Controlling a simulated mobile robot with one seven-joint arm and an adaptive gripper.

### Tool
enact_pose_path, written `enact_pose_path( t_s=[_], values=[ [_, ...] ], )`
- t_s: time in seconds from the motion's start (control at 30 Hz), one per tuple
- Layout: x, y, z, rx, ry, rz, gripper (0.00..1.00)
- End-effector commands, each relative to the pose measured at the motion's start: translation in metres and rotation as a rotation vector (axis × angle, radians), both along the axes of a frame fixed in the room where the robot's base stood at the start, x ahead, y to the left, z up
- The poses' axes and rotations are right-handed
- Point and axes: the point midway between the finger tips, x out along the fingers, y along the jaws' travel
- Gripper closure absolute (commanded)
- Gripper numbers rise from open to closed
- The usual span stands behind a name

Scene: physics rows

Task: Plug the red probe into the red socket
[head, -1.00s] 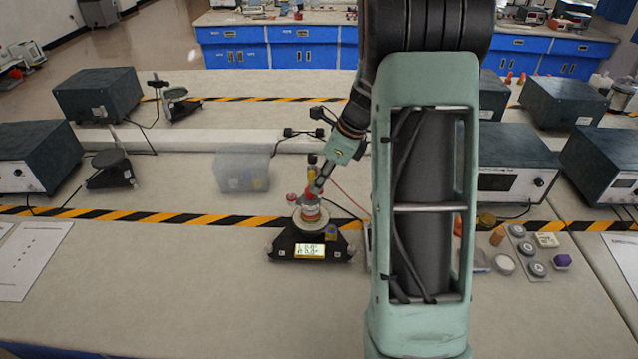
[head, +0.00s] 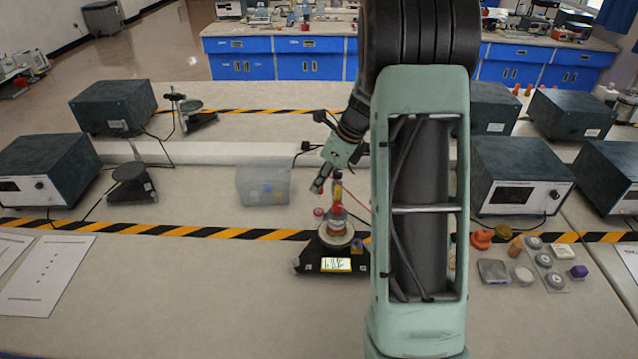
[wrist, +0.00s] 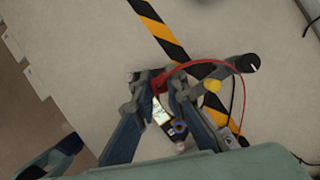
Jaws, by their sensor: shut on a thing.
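My gripper (head: 318,188) points down above and slightly left of a dark device with a lit display (head: 335,265). In the wrist view, my gripper (wrist: 156,92) is shut on a red piece that looks like the red probe (wrist: 158,84), from which a red cable (wrist: 205,62) curves right. The probe is mostly hidden by the fingers. A red-topped stack (head: 337,212) stands on the device's round top. A small red piece (head: 319,212) shows left of it, below my gripper. I cannot tell which red part is the socket.
A yellow upright piece (head: 337,192) stands close right of my gripper. A clear bin (head: 263,186) is at left. Dark boxes (head: 43,170) line both sides. Small parts (head: 545,262) lie at right.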

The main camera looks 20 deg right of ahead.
Motion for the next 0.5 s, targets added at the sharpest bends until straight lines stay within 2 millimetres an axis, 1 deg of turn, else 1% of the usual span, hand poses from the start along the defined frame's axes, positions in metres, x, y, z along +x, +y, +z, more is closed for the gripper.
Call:
enact_pose_path(
  t_s=[0.13, 0.27, 0.5],
  values=[
    [0.001, -0.001, 0.000, 0.001, -0.001, -0.005, 1.00],
    [0.001, -0.001, -0.004, 0.001, -0.001, -0.005, 1.00],
    [0.001, -0.001, -0.021, 0.000, 0.000, -0.005, 1.00]
  ],
)
